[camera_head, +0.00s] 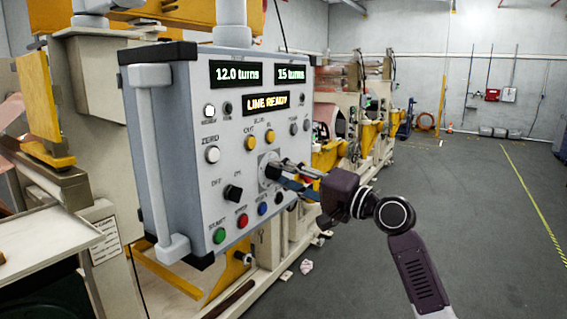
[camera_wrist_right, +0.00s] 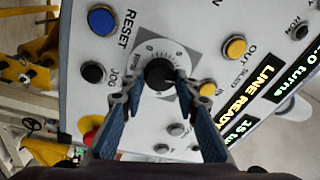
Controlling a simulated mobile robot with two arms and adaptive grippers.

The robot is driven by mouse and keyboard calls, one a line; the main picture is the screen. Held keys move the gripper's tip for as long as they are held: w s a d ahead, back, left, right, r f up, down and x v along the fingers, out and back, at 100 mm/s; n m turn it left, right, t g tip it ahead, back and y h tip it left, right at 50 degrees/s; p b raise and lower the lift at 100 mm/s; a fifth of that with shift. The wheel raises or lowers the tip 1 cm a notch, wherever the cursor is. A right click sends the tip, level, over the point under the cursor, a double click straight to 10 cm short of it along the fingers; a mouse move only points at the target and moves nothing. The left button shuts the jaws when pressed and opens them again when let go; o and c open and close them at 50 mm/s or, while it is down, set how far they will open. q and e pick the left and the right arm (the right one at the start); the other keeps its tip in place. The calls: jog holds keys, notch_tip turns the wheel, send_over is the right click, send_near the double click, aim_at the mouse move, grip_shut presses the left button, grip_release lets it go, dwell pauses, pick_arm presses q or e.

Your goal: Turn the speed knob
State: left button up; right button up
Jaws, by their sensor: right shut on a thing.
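The speed knob (camera_wrist_right: 161,73) is a black round knob with a pale dial ring and printed marks. It sits on the grey control panel (camera_head: 186,100). My right gripper (camera_wrist_right: 158,92) has its two blue-padded fingers on either side of the knob and is shut on it. The panel displays read "12.0 turns", "15 turns" and "LINE READY". My left gripper is not in view.
Close around the knob are yellow buttons (camera_head: 250,142), a blue button (camera_head: 263,209), a red button (camera_head: 243,221) and a black selector (camera_head: 233,193). A vertical handle (camera_head: 156,160) runs along the panel's left side. The grey floor (camera_head: 470,220) at right is clear.

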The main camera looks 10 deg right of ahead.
jog(key=shift+r+m+p, duration=0.15)
jog(key=shift+m+p, duration=0.65)
jog(key=shift+m, duration=0.1)
jog(key=o, duration=1.1)
jog(key=shift+o, duration=0.2)
jog(key=shift+d, duration=0.1)
jog(key=shift+s+d+f, duration=0.15)
jog(key=shift+s+f, duration=0.05)
jog(key=v, duration=1.1)
jog(key=shift+s, duration=0.2)
jog(key=shift+d+r, duration=0.1)
jog(key=shift+r, duration=0.05)
